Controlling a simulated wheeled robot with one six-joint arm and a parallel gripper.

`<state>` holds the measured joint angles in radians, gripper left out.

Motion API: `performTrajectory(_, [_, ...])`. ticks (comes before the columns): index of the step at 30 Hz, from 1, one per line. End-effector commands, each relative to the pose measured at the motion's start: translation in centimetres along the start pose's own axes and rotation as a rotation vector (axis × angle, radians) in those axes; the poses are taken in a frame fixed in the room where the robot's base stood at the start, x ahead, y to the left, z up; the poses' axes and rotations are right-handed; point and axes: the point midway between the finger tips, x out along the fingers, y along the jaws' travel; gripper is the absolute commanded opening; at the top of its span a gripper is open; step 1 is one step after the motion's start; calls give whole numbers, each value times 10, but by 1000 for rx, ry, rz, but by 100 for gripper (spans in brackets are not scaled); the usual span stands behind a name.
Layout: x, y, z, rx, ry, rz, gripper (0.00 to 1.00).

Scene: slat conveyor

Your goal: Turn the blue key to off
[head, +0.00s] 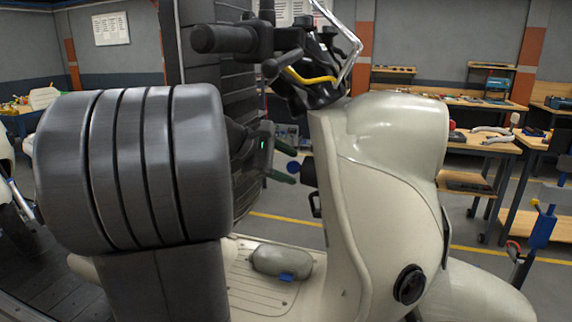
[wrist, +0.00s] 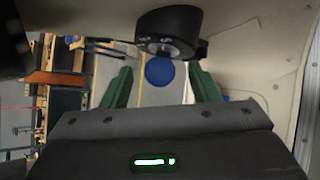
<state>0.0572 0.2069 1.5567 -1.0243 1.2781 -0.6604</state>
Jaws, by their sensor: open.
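The blue key (head: 293,168) shows a round blue head beside the black lock barrel (head: 309,172) on the scooter's cream inner panel. In the wrist view the blue head (wrist: 159,71) lies between the green fingers, just below the black lock housing (wrist: 170,32). Small white marks on the housing are too small to read. My gripper (head: 295,166) has its fingers above and below the key head in the head view. In the wrist view my gripper (wrist: 159,77) is open, with clear gaps on both sides of the key. The key's shaft is hidden.
The cream scooter front (head: 390,150) stands close to the right of my gripper. The handlebar (head: 225,38) and its levers hang above. A grey-green rounded object (head: 280,260) lies on the footboard. Workbenches (head: 480,140) stand behind, apart.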

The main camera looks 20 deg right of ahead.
Motion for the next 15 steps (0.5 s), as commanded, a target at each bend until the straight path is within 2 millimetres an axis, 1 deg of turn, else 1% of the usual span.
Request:
performTrajectory(2, [0,0,0,0,0,0,55])
performTrajectory(3, [0,0,0,0,0,0,48])
performTrajectory(5, [0,0,0,0,0,0,36])
performTrajectory(6, [0,0,0,0,0,0,28])
performTrajectory(8, [0,0,0,0,0,0,16])
performTrajectory(9, [0,0,0,0,0,0,8])
performTrajectory(10, [0,0,0,0,0,0,8])
performTrajectory(11, [0,0,0,0,0,0,25])
performTrajectory(12, [0,0,0,0,0,0,17])
performTrajectory(13, [0,0,0,0,0,0,13])
performTrajectory(15, [0,0,0,0,0,0,12])
